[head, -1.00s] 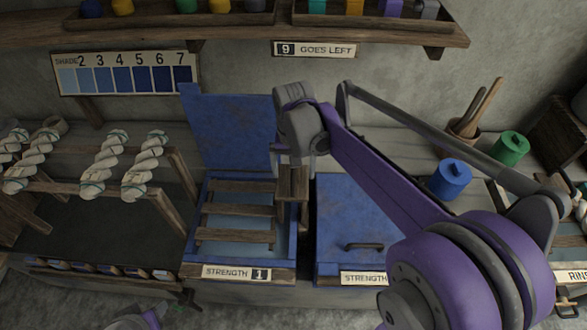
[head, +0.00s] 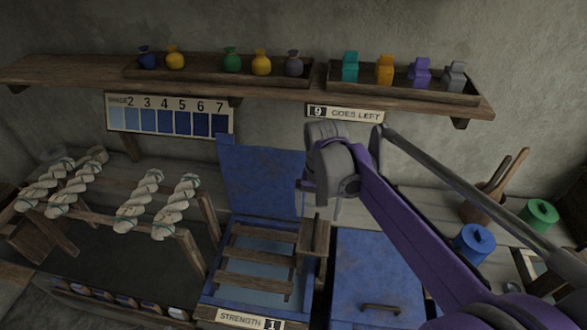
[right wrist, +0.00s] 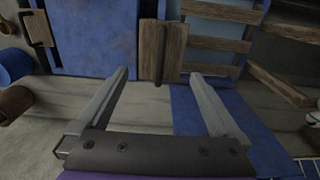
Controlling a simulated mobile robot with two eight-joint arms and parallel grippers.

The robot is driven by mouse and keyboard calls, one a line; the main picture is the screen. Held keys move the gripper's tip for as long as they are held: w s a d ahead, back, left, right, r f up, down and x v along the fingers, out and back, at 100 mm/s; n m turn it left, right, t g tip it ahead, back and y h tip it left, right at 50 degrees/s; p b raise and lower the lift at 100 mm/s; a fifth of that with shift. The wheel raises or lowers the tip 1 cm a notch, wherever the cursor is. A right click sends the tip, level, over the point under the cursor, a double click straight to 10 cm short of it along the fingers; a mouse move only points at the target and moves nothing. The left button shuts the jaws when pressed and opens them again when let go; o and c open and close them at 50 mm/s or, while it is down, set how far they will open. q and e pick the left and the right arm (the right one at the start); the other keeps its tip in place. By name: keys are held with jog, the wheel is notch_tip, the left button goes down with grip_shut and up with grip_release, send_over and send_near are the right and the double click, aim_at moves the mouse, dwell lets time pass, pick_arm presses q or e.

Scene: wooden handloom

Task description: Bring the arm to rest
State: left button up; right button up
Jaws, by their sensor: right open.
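My right gripper (right wrist: 158,76) is open and empty, its two fingers wide apart in the right wrist view. In the head view its grey hand (head: 336,168) hangs in front of the raised blue lid (head: 262,180), above a small wooden block (head: 313,236). That block also shows beyond the fingertips in the right wrist view (right wrist: 150,50), with nothing between the fingers. The purple right arm (head: 420,235) reaches in from the lower right. My left gripper is out of view.
The open blue vat (head: 212,285) holds wooden slats; a closed blue vat lid (head: 375,270) lies beside it. Twisted white skeins (head: 140,200) hang on a rack at left. A shelf (head: 270,92) carries bags and coloured blocks. Blue (head: 474,243) and green (head: 538,216) canisters stand at right.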

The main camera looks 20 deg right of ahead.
jog(key=shift+a, duration=0.1)
jog(key=s+a+f+n+t, duration=0.3)
jog(key=s, duration=0.3)
jog(key=s+a+f+n+t, duration=0.3)
jog(key=s, duration=0.4)
jog(key=shift+a+f, duration=0.15)
jog(key=shift+a, duration=0.2)
